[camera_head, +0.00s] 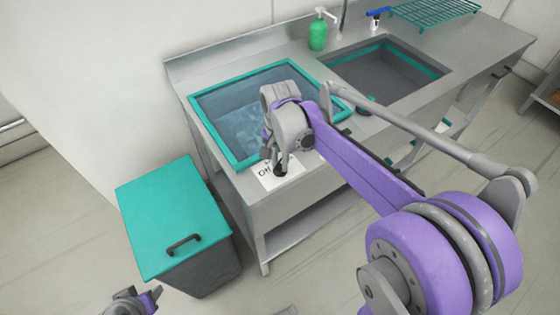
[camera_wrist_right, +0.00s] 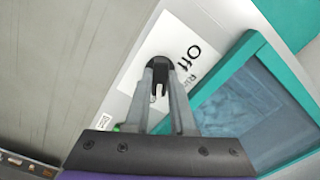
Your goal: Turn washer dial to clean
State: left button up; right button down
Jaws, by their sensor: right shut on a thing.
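The washer dial (camera_wrist_right: 157,64) is a small black knob on a white label (camera_wrist_right: 180,50) on the grey front edge of the washer counter. In the right wrist view the label reads "Off", with more lettering partly cut by the teal frame. My right gripper (camera_wrist_right: 161,88) is shut on the dial, one finger on each side. In the head view my right gripper (camera_head: 277,163) reaches down over the label, and its fingers hide much of the dial. The washer basin (camera_head: 232,112) has a teal rim and holds bluish water. My left gripper (camera_head: 132,301) shows only partly at the bottom left, away from the washer.
A teal-lidded bin (camera_head: 175,215) stands left of the counter. A second, dark sink (camera_head: 385,72) lies to the right, with a green soap bottle (camera_head: 318,35) and a teal rack (camera_head: 433,12) behind. Floor in front of the counter is mostly clear.

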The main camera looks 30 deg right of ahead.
aim_at(280, 165)
jog(key=c, duration=0.8)
grip_release()
jog(key=shift+o, duration=0.2)
notch_tip(280, 165, up, 11)
jog(key=shift+p, duration=0.4)
jog(key=shift+f, duration=0.1)
jog(key=s+a+f+n+t, duration=0.2)
jog(key=s+a+f+n, duration=0.1)
jog(key=s+f+n, duration=0.2)
jog(key=s+a+f+n+t, duration=0.3)
jog(key=s+f+n, duration=0.3)
jog(key=s, duration=0.4)
jog(key=shift+s+a+f, duration=0.25)
jog(key=shift+f, duration=0.5)
